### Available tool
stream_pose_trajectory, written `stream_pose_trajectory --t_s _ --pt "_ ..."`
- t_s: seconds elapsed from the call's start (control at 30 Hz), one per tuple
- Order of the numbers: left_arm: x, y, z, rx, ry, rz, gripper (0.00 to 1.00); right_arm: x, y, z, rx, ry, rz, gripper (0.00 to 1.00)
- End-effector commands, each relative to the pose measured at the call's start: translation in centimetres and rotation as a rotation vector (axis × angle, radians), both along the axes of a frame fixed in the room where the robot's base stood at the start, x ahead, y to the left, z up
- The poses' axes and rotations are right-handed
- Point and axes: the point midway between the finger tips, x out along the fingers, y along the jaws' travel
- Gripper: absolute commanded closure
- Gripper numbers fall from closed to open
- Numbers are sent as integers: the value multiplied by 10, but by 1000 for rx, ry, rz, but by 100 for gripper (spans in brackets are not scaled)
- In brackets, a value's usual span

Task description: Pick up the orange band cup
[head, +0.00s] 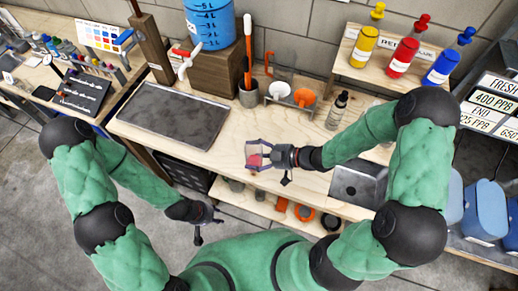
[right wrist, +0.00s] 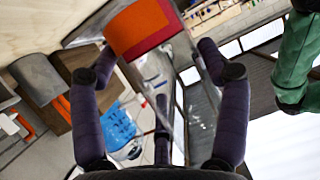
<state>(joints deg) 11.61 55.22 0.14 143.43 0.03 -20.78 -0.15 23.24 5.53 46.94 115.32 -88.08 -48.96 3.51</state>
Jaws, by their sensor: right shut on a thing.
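The orange band cup is clear, with a wide orange-red band that shows large in the right wrist view (right wrist: 143,28). In the head view the cup (head: 254,150) is small and tilted over the front part of the workbench. My right gripper (head: 264,157) is shut on it; its dark fingers also show on both sides of the cup in the right wrist view (right wrist: 158,70). The fingers partly hide the clear wall. My left gripper (head: 207,229) is low in front of the bench, empty, with its fingers spread apart.
A dark tray (head: 168,116) lies on the bench at left. A metal stand (head: 292,91) with a white and an orange piece, a grey holder (head: 249,94) and a dropper bottle (head: 338,110) stand behind my right gripper. A lower shelf (head: 262,205) holds several parts.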

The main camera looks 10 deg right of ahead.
Motion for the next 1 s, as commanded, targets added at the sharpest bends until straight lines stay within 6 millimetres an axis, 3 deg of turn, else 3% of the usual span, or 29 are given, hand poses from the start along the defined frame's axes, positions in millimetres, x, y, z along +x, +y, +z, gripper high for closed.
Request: stream_pose_trajectory --t_s 0.53,0.8,1.0 --pt "0 0 8 0 0 0 60 -36 31 22 0 0 1 59" --pt "0 0 9 0 0 0 60 -44 39 27 0 0 -1 59" --pt "0 0 6 0 0 0 60 -38 40 27 0 -2 -51 59"
